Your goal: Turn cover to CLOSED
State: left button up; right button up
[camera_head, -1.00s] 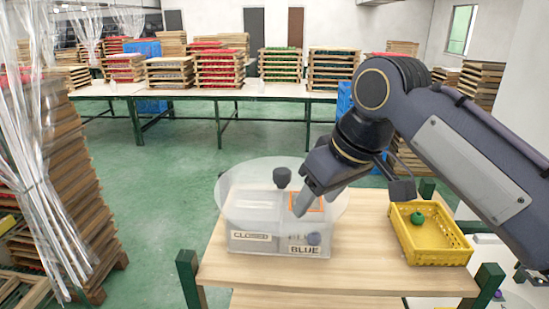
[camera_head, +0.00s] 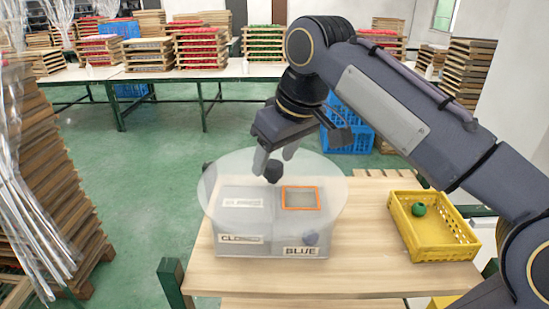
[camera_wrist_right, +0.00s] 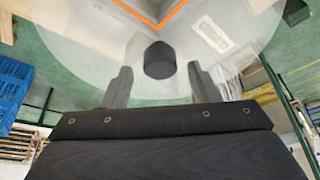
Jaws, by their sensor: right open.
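The cover is a clear round disc (camera_head: 232,180) on top of a grey box (camera_head: 262,243) with labels reading CLOSED (camera_head: 240,239) and BLUE (camera_head: 301,251). A dark knob (camera_head: 273,173) stands up from the disc. An orange-framed opening (camera_head: 301,198) shows through the disc on the right. My right gripper (camera_head: 274,163) is open at the knob. In the right wrist view the knob (camera_wrist_right: 160,60) sits between the two spread fingers (camera_wrist_right: 158,82), with gaps on both sides. My left gripper is not in view.
The box stands on a wooden table (camera_head: 350,270). A yellow basket (camera_head: 435,235) with a green object (camera_head: 418,210) sits to the right. Stacks of wooden trays (camera_head: 50,190) stand at the left, beside a clear plastic curtain. Bare tabletop lies between box and basket.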

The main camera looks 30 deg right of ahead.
jog(key=shift+f, duration=0.35)
jog(key=shift+w, duration=0.1)
grip_shut()
